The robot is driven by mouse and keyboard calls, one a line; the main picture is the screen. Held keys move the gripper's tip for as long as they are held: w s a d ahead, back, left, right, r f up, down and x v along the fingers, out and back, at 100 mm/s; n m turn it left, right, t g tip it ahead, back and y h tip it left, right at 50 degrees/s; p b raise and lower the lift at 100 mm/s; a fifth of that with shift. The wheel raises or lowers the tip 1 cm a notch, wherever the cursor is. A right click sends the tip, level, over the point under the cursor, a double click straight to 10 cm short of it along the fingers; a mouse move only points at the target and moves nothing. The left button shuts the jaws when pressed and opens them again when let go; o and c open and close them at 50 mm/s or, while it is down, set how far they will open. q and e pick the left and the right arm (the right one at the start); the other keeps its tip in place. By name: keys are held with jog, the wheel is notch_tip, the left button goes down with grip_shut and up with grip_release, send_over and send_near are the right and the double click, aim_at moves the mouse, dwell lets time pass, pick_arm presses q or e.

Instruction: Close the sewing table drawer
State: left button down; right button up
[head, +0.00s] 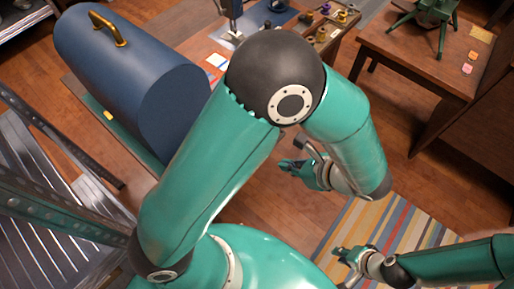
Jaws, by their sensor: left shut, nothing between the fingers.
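The sewing table (190,47) stands at the top middle, with a sewing machine (236,14) on it. Small spools (341,17) sit at its right end, beside a wooden edge. My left arm covers much of the table's front, and I cannot make out the drawer or how far it is open. My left gripper (286,165) is shut and empty, below the table's right end, with floor behind it in the picture. My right gripper (340,254) is at the lower right over the striped rug, apart from the table. Its fingers are too small to judge.
A blue domed case (140,75) with a brass handle (108,27) is at the left. A metal rack (55,175) stands at the lower left. Another wooden table (430,62) is at the upper right. A striped rug (385,225) lies on clear floor.

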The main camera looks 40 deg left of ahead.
pick_arm(q)
jog(key=shift+d, duration=0.15)
jog(key=a+r+x, duration=0.2)
jog(key=x, duration=1)
jog(key=shift+w+a+f+b, duration=0.25)
jog(key=shift+f+b, duration=0.05)
jog(key=shift+b, duration=0.05)
